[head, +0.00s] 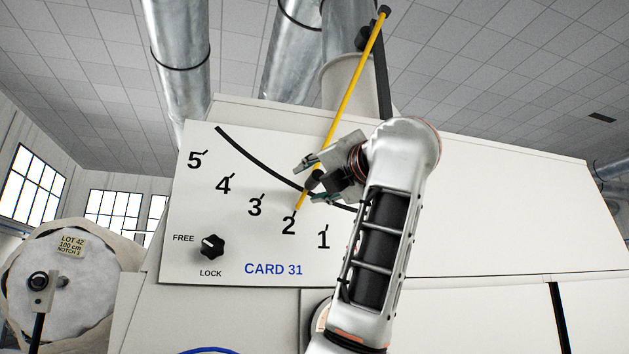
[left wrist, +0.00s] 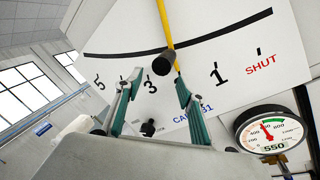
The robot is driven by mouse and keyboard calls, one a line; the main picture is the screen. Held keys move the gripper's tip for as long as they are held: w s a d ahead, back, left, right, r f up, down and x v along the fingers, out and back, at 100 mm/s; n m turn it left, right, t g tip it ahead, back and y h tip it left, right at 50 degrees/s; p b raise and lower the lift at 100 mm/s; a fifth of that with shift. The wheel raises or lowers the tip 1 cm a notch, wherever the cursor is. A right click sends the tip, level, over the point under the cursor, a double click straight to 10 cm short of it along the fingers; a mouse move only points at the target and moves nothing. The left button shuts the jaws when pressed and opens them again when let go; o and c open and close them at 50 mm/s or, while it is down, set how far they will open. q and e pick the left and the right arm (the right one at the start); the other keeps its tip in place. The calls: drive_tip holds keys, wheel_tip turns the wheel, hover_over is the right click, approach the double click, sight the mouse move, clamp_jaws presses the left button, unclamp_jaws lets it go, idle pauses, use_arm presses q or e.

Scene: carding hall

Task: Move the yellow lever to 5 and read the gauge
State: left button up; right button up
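The yellow lever (head: 346,98) slants across the numbered panel (head: 180,268) in the head view, its lower tip at the 2 mark. In the left wrist view the lever (left wrist: 166,25) runs down to a dark round knob (left wrist: 162,64). My left gripper (head: 308,174) is at the lever's lower part. In the left wrist view its fingers (left wrist: 154,100) stand apart, with the knob beyond and between their tips; I see no grip on it. The round gauge (left wrist: 270,128) shows only in the left wrist view, with a red needle and a 550 label; its exact reading is too small.
A black FREE/LOCK knob (head: 211,247) has its white mark toward FREE. A roll (head: 68,285) at the left carries a tag (head: 72,244) reading LOT 42, 100 cm, apparently NOTCH 5.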

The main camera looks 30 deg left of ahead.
sight(314, 187)
use_arm(q)
drive_tip(key=d+r+t+h, duration=0.1)
drive_tip(key=s+d+r+m+t+h, duration=0.1)
drive_tip(key=d+h, duration=0.1)
drive_tip(key=shift+s+d+h, duration=0.1)
drive_tip(key=shift+d+h, duration=0.2)
drive_tip(key=p+x, duration=0.2)
drive_tip(key=x, duration=0.4)
drive_tip(key=shift+w+a+r, duration=0.1)
drive_tip(key=shift+w+a, duration=0.1)
drive_tip(key=shift+a, duration=0.05)
drive_tip(key=shift+w+a, duration=0.35)
drive_tip(key=shift+w, duration=0.05)
drive_tip(key=c, duration=1)
drive_tip(key=shift+s, duration=0.1)
clamp_jaws()
